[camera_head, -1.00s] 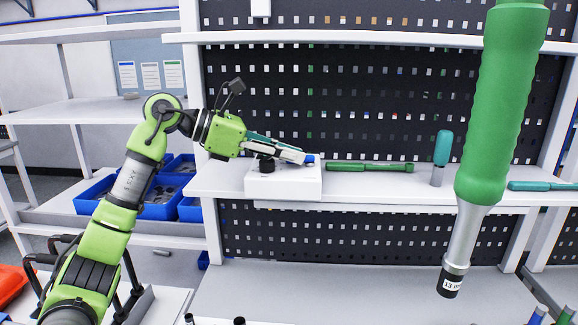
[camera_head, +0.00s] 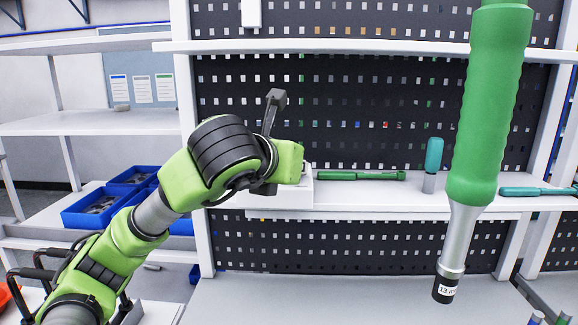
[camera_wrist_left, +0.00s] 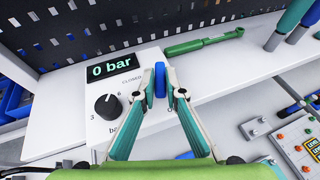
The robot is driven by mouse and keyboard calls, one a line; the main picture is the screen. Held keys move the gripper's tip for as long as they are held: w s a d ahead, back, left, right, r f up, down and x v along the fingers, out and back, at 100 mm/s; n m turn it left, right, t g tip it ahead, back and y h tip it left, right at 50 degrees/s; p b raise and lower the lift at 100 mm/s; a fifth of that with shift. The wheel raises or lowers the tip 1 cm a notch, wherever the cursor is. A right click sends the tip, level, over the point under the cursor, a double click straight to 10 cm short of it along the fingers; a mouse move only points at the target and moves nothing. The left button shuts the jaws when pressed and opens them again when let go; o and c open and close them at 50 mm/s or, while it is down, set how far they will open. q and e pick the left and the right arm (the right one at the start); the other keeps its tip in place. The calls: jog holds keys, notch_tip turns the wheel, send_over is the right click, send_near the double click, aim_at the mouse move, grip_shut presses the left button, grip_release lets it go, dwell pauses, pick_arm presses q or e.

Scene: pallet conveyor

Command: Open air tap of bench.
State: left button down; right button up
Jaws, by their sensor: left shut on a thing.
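A white air unit (camera_wrist_left: 93,128) stands on the shelf, with a black display (camera_wrist_left: 111,66) reading "0 bar", the word "CLOSED" beside it, and a black knob (camera_wrist_left: 107,105). A blue tap handle (camera_wrist_left: 160,79) shows at the unit's right side in the left wrist view. My left gripper (camera_wrist_left: 162,92) is shut on this handle, one finger on each side. In the head view part of the air unit (camera_head: 300,196) shows behind my arm; the tap and my left fingers are hidden there. My right gripper is not in view.
A green tool (camera_head: 362,176) lies on the shelf (camera_head: 390,200) just right of the unit. An upright teal-handled tool (camera_head: 433,160) stands farther right. A large green tool (camera_head: 490,110) hangs at the front right. Blue bins (camera_head: 95,210) are at left.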

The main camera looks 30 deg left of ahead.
pick_arm(q)
jog(key=n+y, duration=0.1)
jog(key=d+n+y+p, duration=0.1)
jog(key=y, duration=0.1)
jog(key=shift+w+r+n+g, duration=0.15)
jog(key=shift+n+g, duration=0.15)
jog(key=shift+g, duration=0.1)
jog(key=shift+d+n+y+p, duration=0.2)
jog(key=shift+n+y+p, duration=0.3)
jog(key=shift+y+p, duration=0.1)
jog(key=shift+f+g, duration=0.2)
jog(key=shift+g, duration=0.1)
jog(key=c, duration=2.1)
grip_release()
jog(key=shift+w, duration=0.1)
